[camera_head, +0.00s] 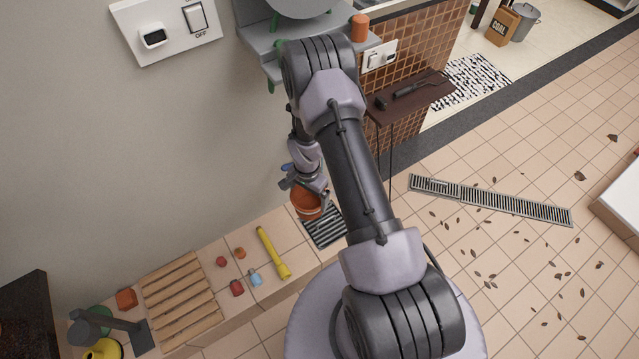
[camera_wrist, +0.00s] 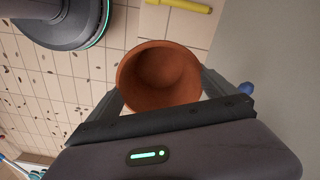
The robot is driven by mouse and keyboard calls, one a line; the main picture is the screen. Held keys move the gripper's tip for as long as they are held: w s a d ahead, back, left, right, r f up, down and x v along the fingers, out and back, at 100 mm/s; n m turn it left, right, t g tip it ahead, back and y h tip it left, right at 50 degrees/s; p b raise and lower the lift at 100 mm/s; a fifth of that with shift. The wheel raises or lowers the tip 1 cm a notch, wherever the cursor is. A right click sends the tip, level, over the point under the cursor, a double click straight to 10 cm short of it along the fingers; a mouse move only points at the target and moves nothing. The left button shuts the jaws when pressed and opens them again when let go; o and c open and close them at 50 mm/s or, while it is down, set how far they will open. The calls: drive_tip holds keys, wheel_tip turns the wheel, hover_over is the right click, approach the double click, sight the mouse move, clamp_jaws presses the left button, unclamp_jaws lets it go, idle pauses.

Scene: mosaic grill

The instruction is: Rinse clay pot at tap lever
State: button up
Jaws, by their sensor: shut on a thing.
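The orange clay pot (camera_head: 305,207) hangs in my gripper (camera_head: 308,190) above the tiled ledge, close to a dark slatted grate. In the wrist view, the pot (camera_wrist: 160,75) shows its open mouth and empty-looking inside, and the two fingers of my gripper (camera_wrist: 162,88) clasp it from both sides. A small blue part (camera_wrist: 246,88) shows just beyond the right finger, near the wall. It may be the tap lever, but I cannot tell. No water shows. My arm hides part of the area behind the gripper.
The slatted grate (camera_head: 324,228) lies on the ledge below right of the pot. A yellow tube-like object (camera_head: 273,252), several small coloured items and a wooden rack (camera_head: 181,297) lie to the left. A grey shelf (camera_head: 262,68) and a brown side shelf (camera_head: 412,97) stand behind.

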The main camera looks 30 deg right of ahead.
idle(0.3)
drive_tip(key=s+a+r+p, duration=0.1)
drive_tip(key=a+r, duration=0.1)
drive_tip(key=s+a+r+p, duration=0.1)
drive_tip(key=s+a+r, duration=0.1)
drive_tip(key=shift+a+p, duration=0.1)
drive_tip(key=shift+p, duration=0.3)
drive_tip(key=shift+w, duration=0.1)
idle(0.3)
